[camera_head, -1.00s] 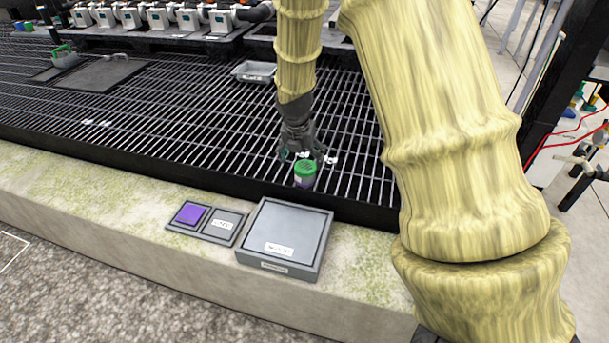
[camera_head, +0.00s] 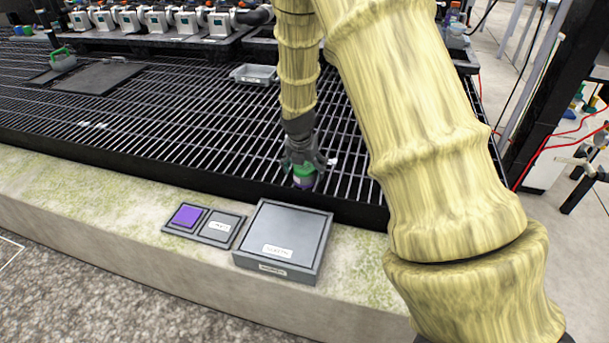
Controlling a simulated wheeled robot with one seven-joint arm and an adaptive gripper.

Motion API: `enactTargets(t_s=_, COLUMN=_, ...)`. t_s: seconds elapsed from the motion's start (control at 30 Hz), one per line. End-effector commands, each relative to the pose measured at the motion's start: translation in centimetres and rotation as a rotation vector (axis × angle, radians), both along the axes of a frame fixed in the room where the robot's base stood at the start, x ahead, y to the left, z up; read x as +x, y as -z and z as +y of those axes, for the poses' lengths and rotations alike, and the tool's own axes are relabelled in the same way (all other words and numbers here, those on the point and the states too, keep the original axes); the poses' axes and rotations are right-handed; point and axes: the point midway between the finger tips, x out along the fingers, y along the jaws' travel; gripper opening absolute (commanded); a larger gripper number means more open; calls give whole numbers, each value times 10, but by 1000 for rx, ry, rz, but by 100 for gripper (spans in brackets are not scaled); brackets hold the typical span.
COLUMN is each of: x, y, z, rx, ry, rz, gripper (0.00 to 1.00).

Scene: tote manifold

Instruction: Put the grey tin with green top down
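A small tin with a green top (camera_head: 303,170) and a purple-and-grey lower body stands upright at the front edge of the slatted black grating, behind the grey box. My gripper (camera_head: 305,167) points down over it, with its dark fingers on both sides of the green top. The fingers hide part of the lid. I cannot tell whether they press on the tin or stand slightly apart from it, or whether its base rests on the grating.
A grey flat-topped box (camera_head: 286,233) and a panel with a purple square (camera_head: 187,215) sit on the stone ledge (camera_head: 110,205). A grey tray (camera_head: 254,75) and a green-handled grey item (camera_head: 62,61) are further back. Much of the grating is clear.

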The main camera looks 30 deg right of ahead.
Motion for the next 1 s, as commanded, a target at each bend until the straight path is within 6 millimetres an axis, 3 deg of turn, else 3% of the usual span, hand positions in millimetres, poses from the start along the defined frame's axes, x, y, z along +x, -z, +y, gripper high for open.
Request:
enactTargets(t_s=0.03, x=0, y=0, z=0, rx=0, ry=0, rz=0, gripper=79)
enactTargets(t_s=0.27, x=0, y=0, z=0, rx=0, ry=0, rz=0, gripper=37)
enactTargets(t_s=0.37, x=0, y=0, z=0, rx=0, ry=0, rz=0, gripper=30)
enactTargets(t_s=0.63, x=0, y=-4, z=0, rx=1, ry=0, rz=-1, gripper=30)
enactTargets(t_s=0.9, x=1, y=-40, z=0, rx=0, ry=-1, rz=-2, gripper=30)
enactTargets(t_s=1.0, x=-12, y=-40, z=15, rx=-1, ry=-4, rz=2, gripper=30)
